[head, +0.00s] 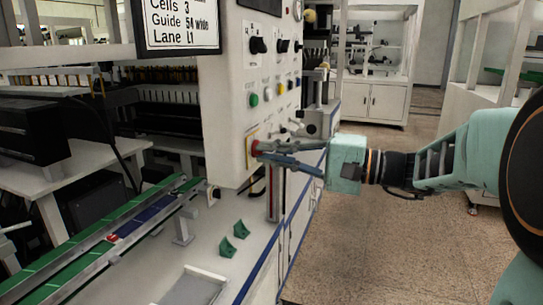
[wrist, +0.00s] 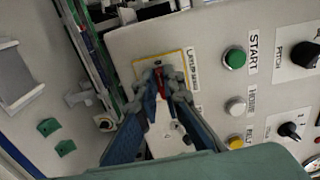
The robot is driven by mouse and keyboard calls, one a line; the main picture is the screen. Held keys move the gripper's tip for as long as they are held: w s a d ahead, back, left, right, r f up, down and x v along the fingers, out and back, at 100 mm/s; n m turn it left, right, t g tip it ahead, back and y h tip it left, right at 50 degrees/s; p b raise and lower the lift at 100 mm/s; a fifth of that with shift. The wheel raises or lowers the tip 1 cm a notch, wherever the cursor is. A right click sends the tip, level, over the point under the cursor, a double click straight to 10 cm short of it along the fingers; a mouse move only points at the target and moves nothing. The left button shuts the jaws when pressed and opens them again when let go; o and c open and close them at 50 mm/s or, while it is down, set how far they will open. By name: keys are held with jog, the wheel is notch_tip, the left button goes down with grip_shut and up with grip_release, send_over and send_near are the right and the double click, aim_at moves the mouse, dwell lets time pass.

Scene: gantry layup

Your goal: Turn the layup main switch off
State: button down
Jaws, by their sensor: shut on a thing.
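The layup main switch (wrist: 159,80) has a red handle on a yellow-bordered plate, with a partly covered label (wrist: 190,68) beside it. In the head view the switch (head: 250,147) sits low on the white control panel (head: 225,85). My gripper (head: 262,150) reaches it from the right, and its fingers are closed on the red handle. In the wrist view the fingertips of my gripper (wrist: 160,90) lie on either side of the handle and hide much of it and the plate. I cannot tell which position the switch points to.
Close to the switch on the panel are a green START button (wrist: 235,58), a white button (wrist: 236,106), a yellow button (wrist: 237,143) and black knobs (wrist: 304,54). Green brackets (head: 234,237) lie on the bench below, near a conveyor (head: 110,235). The floor at right is open.

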jog(key=c, duration=2.1)
grip_release()
jog(key=v, duration=1.2)
jog(key=shift+d, duration=0.1)
